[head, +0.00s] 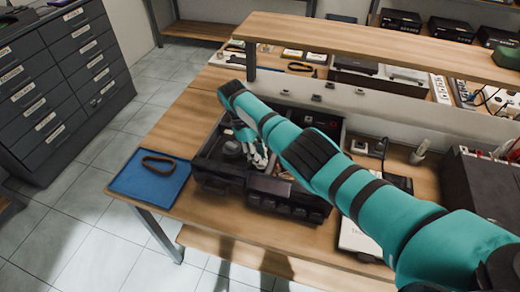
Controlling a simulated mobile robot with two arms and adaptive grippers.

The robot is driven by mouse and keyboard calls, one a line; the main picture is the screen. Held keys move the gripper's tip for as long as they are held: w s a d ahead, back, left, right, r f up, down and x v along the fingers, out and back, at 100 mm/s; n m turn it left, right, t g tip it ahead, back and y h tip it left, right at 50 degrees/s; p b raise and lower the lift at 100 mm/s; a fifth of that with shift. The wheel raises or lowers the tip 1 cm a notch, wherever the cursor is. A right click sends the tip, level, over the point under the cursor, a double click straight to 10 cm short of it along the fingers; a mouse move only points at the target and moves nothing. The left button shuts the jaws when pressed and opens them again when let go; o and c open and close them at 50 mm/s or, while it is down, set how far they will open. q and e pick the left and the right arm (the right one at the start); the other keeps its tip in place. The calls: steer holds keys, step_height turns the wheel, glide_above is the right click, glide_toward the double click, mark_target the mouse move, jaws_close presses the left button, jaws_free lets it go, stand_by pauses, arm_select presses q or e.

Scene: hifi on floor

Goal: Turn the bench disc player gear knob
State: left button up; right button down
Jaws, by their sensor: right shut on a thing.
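The bench disc player (292,212) is a black, open-topped unit on the wooden workbench, with its inner parts exposed. My right arm reaches in from the right and crosses over it. My right gripper (258,156) is down inside the open player, at its left part, shut on a small part that I take to be the gear knob. The knob itself is too small and too covered by the fingers to make out. The arm hides much of the player's middle and right side. My left gripper is not in view.
A blue mat (128,184) with a dark band (158,163) lies left of the player. A raised shelf (380,48) runs behind. A dark box (485,190) stands at the right. A drawer cabinet (60,80) stands on the floor at left. Bare bench shows in front of the player.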

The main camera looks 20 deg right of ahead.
steer(key=shift+s+f+n+t+h+p, duration=0.1)
steer(key=shift+s+n+t+h+p, duration=0.1)
steer(key=shift+n+p, duration=0.45)
steer(key=shift+s+f+n+t+h+p, duration=0.1)
steer(key=shift+n+h+p, duration=0.1)
steer(key=shift+n+p, duration=0.4)
steer(key=c, duration=1.3)
jaws_free()
steer(key=shift+w+r, duration=0.1)
steer(key=shift+w+a+r, duration=0.1)
steer(key=shift+r, duration=0.05)
steer(key=v, duration=1.1)
steer(key=shift+r, duration=0.3)
